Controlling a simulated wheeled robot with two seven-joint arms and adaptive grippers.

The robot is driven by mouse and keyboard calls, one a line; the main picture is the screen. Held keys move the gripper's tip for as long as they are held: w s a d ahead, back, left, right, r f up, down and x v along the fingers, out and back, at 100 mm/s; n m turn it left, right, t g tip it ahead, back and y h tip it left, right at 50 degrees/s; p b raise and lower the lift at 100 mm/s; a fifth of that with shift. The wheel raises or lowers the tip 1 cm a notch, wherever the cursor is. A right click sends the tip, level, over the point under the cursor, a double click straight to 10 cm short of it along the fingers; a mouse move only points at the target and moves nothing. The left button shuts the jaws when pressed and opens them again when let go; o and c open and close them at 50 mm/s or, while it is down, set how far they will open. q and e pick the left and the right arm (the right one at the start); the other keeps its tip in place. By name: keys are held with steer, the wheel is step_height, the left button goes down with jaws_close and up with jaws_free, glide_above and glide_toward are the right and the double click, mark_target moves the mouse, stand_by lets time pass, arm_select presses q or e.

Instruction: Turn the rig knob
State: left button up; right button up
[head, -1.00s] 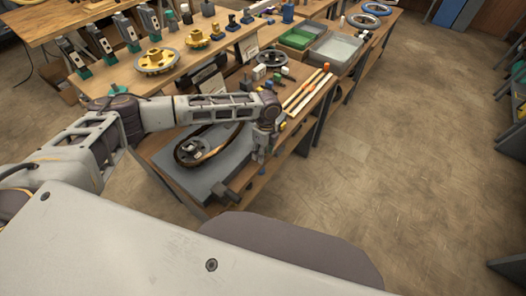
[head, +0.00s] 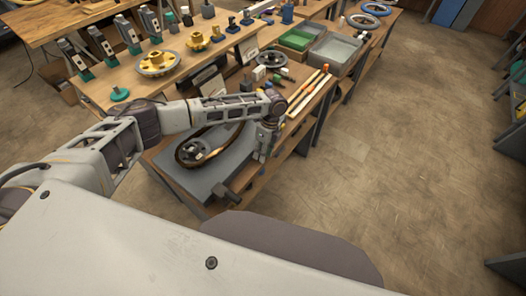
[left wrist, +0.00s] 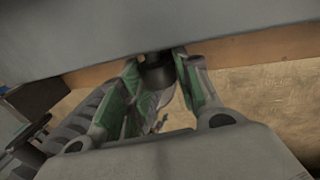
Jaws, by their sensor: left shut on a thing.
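The rig is a grey slab (head: 210,182) on a wooden bench, with a dark ring-shaped belt and a small wheel (head: 192,150) on top. My left gripper (head: 262,156) is at the slab's right edge, pointing down. In the left wrist view its green-padded fingers (left wrist: 160,85) are on both sides of a dark round knob (left wrist: 157,72), just below the edge of a grey surface. The gripper is shut on this knob. In the head view the knob is hidden by the gripper. My right gripper is not in view.
A dark block with a bar (head: 225,193) sits at the slab's front corner. Long light rods (head: 308,95) lie on the bench behind the gripper. A grey bin (head: 335,50) and a green bin (head: 296,39) stand farther back. Floor to the right is clear.

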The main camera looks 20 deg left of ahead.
arm_select(q)
steer(key=shift+w+g+y, duration=0.2)
steer(key=shift+g+y, duration=0.1)
steer(key=shift+g, duration=0.4)
steer(key=shift+g+b, duration=0.35)
steer(key=shift+g, duration=0.05)
steer(key=shift+g+b, duration=0.3)
steer(key=shift+y, duration=0.3)
steer(key=o, duration=1)
steer(key=shift+o, duration=0.2)
steer(key=shift+t+p, duration=0.5)
steer(key=shift+p, duration=0.05)
steer(key=shift+s+t+h, duration=0.15)
steer(key=shift+t+h, duration=0.35)
steer(key=shift+t, duration=0.1)
